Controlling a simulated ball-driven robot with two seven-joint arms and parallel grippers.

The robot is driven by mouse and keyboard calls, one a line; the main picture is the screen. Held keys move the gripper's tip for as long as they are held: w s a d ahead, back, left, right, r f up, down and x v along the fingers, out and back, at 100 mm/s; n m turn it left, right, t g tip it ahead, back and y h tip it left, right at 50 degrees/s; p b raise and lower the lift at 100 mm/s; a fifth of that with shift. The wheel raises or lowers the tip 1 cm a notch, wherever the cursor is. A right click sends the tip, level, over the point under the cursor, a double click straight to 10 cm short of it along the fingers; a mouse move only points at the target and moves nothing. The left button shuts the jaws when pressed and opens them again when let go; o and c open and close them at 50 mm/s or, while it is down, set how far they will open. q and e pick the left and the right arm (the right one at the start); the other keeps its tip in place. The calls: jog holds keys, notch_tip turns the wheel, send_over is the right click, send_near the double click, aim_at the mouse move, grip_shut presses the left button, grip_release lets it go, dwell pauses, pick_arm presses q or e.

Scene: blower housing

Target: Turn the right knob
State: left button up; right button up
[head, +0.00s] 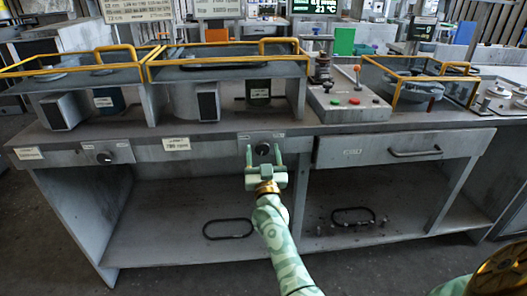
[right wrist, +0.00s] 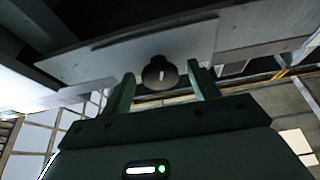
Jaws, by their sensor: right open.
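The right knob (head: 263,149) is a dark round knob on a light panel on the front of the grey bench. In the right wrist view the knob (right wrist: 160,75) shows a pale mark, close to upright. My right gripper (head: 264,154) is open, its two green fingers on either side of the knob in the head view. In the right wrist view the fingertips (right wrist: 161,76) also flank the knob, with a gap visible on each side. I cannot tell how deep the fingers reach. A second, left knob (head: 104,157) sits on its own panel. My left gripper is not in view.
The bench top (head: 215,129) carries yellow-railed housings (head: 228,64) and a control box (head: 345,104) with coloured buttons. A drawer (head: 377,150) with a dark handle is right of the knob. Open shelves (head: 170,215) lie below, with black oval rings.

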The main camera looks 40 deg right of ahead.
jog(key=c, duration=1)
jog(key=shift+o, duration=0.2)
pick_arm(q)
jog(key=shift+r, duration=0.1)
pick_arm(e)
jog(key=shift+m, duration=0.5)
